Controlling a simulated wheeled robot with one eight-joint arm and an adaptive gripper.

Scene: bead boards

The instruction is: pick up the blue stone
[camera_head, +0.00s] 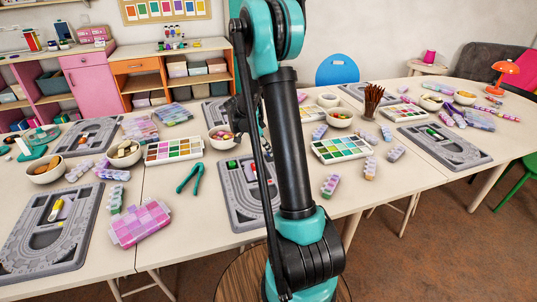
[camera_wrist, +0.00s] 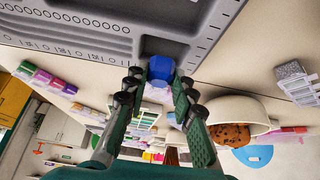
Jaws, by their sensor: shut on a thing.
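The blue stone (camera_wrist: 160,68) is a small, blocky, deep blue piece in the wrist view. My gripper (camera_wrist: 160,82) is shut on it, with one dark green finger on each side and the stone at the fingertips. A grey bead board (camera_wrist: 95,28) with grooves and markings lies right behind the stone in that view. The stone overlaps a recess at the board's edge, and I cannot tell whether it still touches the board. In the head view my arm stands in front, and I cannot make out the blue stone there.
A white bowl (camera_wrist: 238,110) with a brown piece is close to my gripper on the right in the wrist view. In the head view, grey boards (camera_head: 238,208), paint-like trays (camera_head: 173,150), bowls (camera_head: 45,170) and bead boxes crowd the tables. Pliers (camera_head: 190,178) lie left of my arm.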

